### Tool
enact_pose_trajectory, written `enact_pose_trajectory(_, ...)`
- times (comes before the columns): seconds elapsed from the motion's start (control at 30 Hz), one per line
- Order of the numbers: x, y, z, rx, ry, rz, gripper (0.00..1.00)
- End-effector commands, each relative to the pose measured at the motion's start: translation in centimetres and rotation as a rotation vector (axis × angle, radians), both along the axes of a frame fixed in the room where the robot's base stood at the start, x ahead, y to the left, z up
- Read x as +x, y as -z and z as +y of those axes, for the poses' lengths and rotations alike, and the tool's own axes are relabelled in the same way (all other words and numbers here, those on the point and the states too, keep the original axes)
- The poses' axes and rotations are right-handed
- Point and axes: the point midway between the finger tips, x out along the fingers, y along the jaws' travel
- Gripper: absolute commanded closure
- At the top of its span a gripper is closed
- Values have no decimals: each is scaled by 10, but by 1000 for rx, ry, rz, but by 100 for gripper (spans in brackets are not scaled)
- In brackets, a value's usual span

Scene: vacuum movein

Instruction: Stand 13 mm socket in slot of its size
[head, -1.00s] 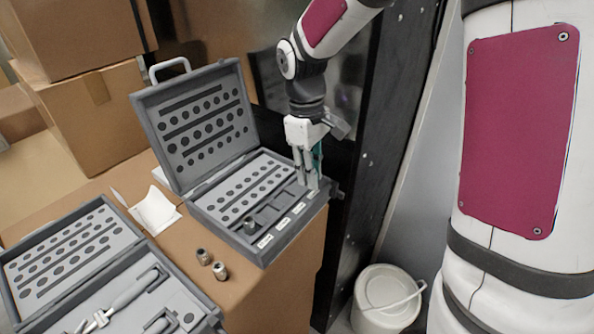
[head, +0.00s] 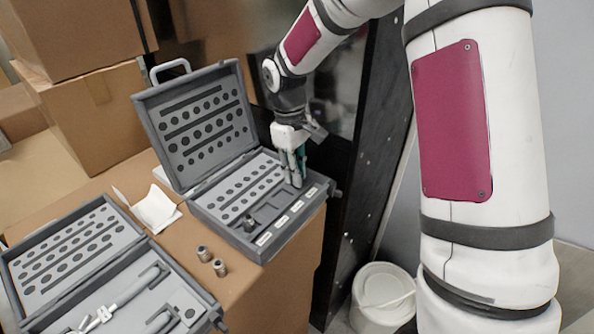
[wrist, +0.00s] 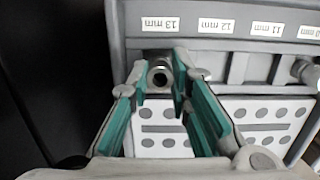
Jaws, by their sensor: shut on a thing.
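My gripper (wrist: 160,82) has teal-padded fingers and is shut on a metal socket (wrist: 160,74), whose round open end faces the wrist camera. The socket is at the slot beside the "13 mm" label (wrist: 161,24); I cannot tell whether it touches the slot floor. In the head view my gripper (head: 294,184) points down at the far right end of the slot row in the open grey case (head: 262,251). The 12 mm (wrist: 215,26) and 11 mm (wrist: 266,30) slots look empty.
A socket (head: 249,224) stands in the slot at the near end of the row. Two loose sockets, one (head: 203,253) and another (head: 219,268), stand on the cardboard surface. A second open case (head: 100,285) with tools lies at left. A dark panel rises close right of my gripper.

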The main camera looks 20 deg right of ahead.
Motion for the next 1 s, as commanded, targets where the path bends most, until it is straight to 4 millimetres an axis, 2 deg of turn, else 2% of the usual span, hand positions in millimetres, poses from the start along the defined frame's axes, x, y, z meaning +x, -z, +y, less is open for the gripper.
enact_pose_trajectory(0.07,0,3,0,0,0,1,100)
enact_pose_trajectory(0.1,0,3,0,0,0,1,79)
enact_pose_trajectory(0.13,0,3,0,-1,0,1,73)
enact_pose_trajectory(0.43,0,2,0,-1,0,1,73)
enact_pose_trajectory(0.57,1,-5,0,0,0,-1,73)
enact_pose_trajectory(0.67,3,-19,1,-1,0,-3,73)
enact_pose_trajectory(1.0,11,-87,6,0,0,-4,73)
